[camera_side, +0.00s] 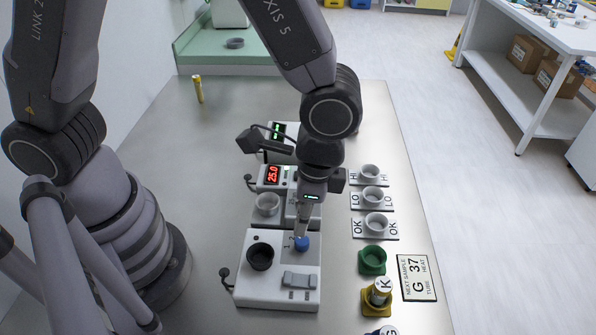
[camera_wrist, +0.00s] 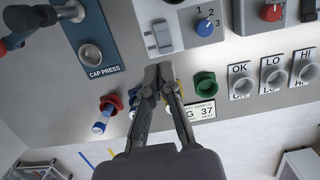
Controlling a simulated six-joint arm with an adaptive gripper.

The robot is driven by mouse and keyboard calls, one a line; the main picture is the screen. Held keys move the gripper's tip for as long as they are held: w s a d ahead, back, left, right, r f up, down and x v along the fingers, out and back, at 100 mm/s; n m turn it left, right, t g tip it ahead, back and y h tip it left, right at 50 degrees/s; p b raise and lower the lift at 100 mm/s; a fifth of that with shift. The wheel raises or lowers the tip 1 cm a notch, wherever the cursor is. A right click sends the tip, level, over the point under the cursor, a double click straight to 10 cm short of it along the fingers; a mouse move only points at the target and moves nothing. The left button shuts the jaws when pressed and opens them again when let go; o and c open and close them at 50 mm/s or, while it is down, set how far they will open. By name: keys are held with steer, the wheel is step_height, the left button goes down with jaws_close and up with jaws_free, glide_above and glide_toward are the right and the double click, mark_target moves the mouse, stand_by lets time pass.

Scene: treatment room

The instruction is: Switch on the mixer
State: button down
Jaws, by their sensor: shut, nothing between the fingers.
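The white unit with a black cup (camera_side: 260,256), which looks like the mixer (camera_side: 250,290), stands at the front of the table. It has a blue knob (camera_side: 302,243) marked 1 and 2 and a grey rocker switch (camera_side: 299,280). In the wrist view, the blue knob (camera_wrist: 204,28) and the switch (camera_wrist: 162,36) show at the top. I cannot tell the switch's position. My gripper (camera_side: 302,231) points down and appears just above the blue knob in the side view; contact is unclear. In the wrist view, my gripper (camera_wrist: 158,72) is shut and empty, its tips below the switch in the picture.
Behind the mixer stands a unit with a red 25.0 display (camera_side: 272,174). OK, LO and HI cups (camera_side: 375,224) line the right, with an empty green holder (camera_side: 373,262) and a K tube (camera_side: 380,290). A sign (camera_side: 418,278) reads G 37. The cap press (camera_wrist: 92,55) shows.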

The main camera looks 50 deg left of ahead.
mark_target(288, 277)
steer(key=shift+f, duration=0.1)
steer(key=f, duration=0.4)
steer(key=s+a+f, duration=0.1)
steer(key=f, duration=0.8)
steer(key=shift+s+a+f, duration=0.2)
steer(key=shift+f, duration=0.15)
steer(key=shift+s+a+f, duration=0.1)
steer(key=shift+f, duration=0.25)
steer(key=shift+r, duration=0.1)
steer(key=shift+w+d+r, duration=0.3)
steer(key=shift+w+d, duration=0.25)
step_height(288, 277, up, 14)
steer(key=s+a, duration=0.1)
steer(key=shift+s+a, duration=0.2)
